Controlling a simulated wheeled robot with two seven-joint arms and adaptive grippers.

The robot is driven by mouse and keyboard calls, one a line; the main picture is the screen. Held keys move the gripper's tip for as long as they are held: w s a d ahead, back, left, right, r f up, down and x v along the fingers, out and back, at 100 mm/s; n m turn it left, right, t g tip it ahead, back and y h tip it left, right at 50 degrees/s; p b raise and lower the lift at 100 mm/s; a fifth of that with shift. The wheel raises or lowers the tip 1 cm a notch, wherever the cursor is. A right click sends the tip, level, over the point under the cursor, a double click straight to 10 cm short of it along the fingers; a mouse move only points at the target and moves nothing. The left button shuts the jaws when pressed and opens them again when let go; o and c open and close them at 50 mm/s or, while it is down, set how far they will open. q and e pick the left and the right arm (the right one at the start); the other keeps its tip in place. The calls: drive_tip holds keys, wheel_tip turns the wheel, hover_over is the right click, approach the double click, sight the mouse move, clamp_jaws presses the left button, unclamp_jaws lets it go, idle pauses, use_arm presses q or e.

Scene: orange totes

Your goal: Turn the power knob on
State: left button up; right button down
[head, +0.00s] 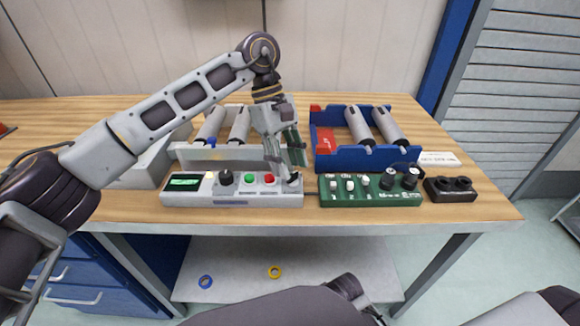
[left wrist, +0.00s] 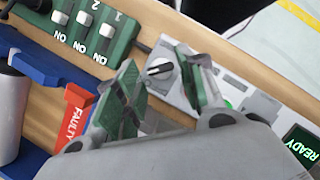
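A white control panel (head: 235,199) with a lit green screen sits near the table's front edge. A dark knob with a white pointer (left wrist: 160,68) is at the panel's end beside the green switch board; in the head view this knob (head: 293,179) is partly covered by my gripper. I cannot read a power label on it. My left gripper (head: 287,160) points down at this end of the panel. In the left wrist view its green-padded fingers (left wrist: 158,88) are spread apart, with the knob showing between them. No contact with the knob is visible. My right gripper is not in view.
A larger black knob (head: 226,178), a green button (head: 250,178) and a red button (head: 269,178) are on the same panel. The green switch board (head: 345,199) is just right. A blue bin (head: 345,155) and a white bin (head: 215,157) hold grey cylinders behind.

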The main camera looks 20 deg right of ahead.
use_arm(q)
drive_tip(key=v, duration=1)
drive_tip(key=shift+r, duration=0.1)
